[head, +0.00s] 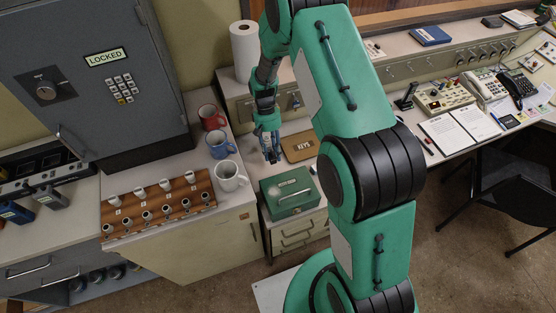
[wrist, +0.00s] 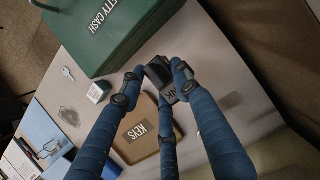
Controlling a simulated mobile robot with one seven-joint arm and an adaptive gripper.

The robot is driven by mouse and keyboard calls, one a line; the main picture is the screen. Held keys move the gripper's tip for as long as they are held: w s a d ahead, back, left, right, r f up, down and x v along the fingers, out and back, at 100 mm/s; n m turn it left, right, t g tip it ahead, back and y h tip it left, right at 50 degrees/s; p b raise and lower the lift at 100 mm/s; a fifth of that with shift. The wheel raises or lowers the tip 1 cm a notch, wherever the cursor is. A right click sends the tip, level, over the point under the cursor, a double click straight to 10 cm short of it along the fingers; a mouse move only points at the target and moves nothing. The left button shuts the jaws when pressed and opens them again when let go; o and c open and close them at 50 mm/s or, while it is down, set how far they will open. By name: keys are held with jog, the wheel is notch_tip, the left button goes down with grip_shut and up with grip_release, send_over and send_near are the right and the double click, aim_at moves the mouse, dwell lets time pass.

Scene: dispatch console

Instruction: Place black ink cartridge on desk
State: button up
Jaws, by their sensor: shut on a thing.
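A black ink cartridge (wrist: 157,71) with a partly hidden light label is held between the fingertips of my gripper (wrist: 153,84) in the wrist view. The blue fingers are shut around it. In the head view my gripper (head: 272,156) points down over the low desk, left of the brown KEYS tray, and the cartridge is hard to make out there. In the wrist view the pale desk top (wrist: 222,50) lies below. I cannot tell the cartridge's height above it.
A green petty cash box (head: 289,192) stands on the desk in front of the brown KEYS tray (head: 300,146). Mugs (head: 230,175) stand on the counter at left. Bare desk shows right of the cartridge in the wrist view.

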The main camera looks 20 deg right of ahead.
aim_at(273, 157)
jog(key=shift+f, duration=1.75)
jog(key=shift+f, duration=0.1)
jog(key=shift+f+b, duration=0.35)
jog(key=shift+f, duration=1.4)
jog(key=shift+f, duration=0.2)
jog(key=o, duration=1.1)
jog(key=shift+r, duration=0.1)
jog(key=p+v, duration=0.1)
jog(key=v, duration=1.1)
jog(key=shift+r, duration=0.1)
